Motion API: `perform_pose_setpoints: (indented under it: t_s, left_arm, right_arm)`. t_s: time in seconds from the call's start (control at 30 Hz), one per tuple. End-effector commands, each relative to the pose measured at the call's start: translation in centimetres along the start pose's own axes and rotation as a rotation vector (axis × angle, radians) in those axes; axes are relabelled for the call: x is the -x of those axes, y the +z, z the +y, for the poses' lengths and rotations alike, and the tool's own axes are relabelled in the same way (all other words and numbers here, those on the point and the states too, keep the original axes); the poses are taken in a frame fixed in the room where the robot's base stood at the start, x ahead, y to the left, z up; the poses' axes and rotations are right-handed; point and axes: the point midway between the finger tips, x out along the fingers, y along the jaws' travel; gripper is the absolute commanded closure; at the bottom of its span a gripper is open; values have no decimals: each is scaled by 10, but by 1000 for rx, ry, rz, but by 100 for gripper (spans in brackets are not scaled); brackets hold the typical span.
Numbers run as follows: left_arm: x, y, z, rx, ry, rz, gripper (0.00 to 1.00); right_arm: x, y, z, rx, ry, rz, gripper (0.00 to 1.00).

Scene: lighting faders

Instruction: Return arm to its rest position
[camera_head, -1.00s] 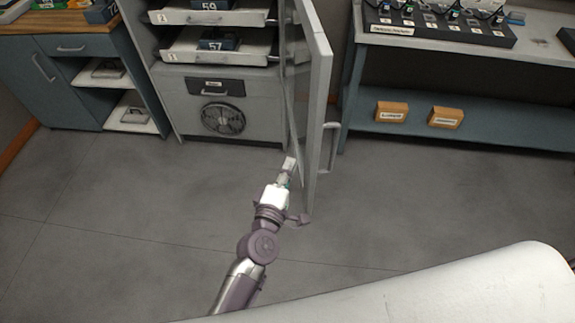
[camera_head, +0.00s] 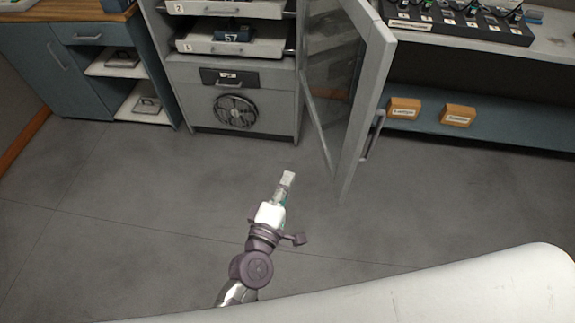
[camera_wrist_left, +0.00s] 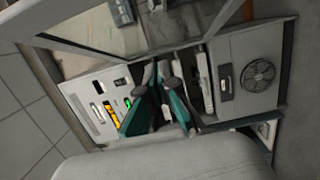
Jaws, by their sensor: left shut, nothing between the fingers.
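My left gripper (camera_head: 288,178) is in the middle of the head view, above the grey floor and in front of the cabinet. Its fingers are shut with nothing between them. In the left wrist view its fingers (camera_wrist_left: 160,88) come together in front of the cabinet. The gripper is apart from the open cabinet door (camera_head: 372,90), which stands to its right with a vertical handle (camera_head: 374,134). My right gripper is not in view.
The grey cabinet (camera_head: 250,112) has a fan (camera_head: 236,112) low in front and pulled-out trays (camera_head: 262,46) above. A blue shelf (camera_head: 500,130) on the right holds two orange boxes. A blue-grey cupboard (camera_head: 85,75) stands left. The floor (camera_head: 130,215) around the gripper is clear.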

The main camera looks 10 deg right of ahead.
Motion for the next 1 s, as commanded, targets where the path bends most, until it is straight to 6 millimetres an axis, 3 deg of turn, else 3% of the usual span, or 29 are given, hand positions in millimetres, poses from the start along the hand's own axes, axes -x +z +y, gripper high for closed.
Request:
perform_pose_setpoints:
  t_s: [0.2, 0.47, 0.57, 0.67, 0.77, 0.87, 1.0]
  left_arm:
    - [30, 7, -2, -1, -2, 1, 100]
    - [36, 8, 0, -2, 0, 1, 100]
    - [36, 8, -8, -21, -16, -1, 100]
    - [39, 4, -42, -96, -83, -11, 100]
    - [51, -4, -101, -235, -206, -37, 100]
    - [75, -16, -173, -399, -360, -87, 100]
    - [127, -36, -266, -605, -576, -188, 100]
  right_arm:
    - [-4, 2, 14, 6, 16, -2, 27]
    - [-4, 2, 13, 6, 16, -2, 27]
    - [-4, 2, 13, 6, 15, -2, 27]
    - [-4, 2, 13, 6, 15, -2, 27]
    - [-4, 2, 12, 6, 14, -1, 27]
    - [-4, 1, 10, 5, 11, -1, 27]
    - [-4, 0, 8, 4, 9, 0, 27]
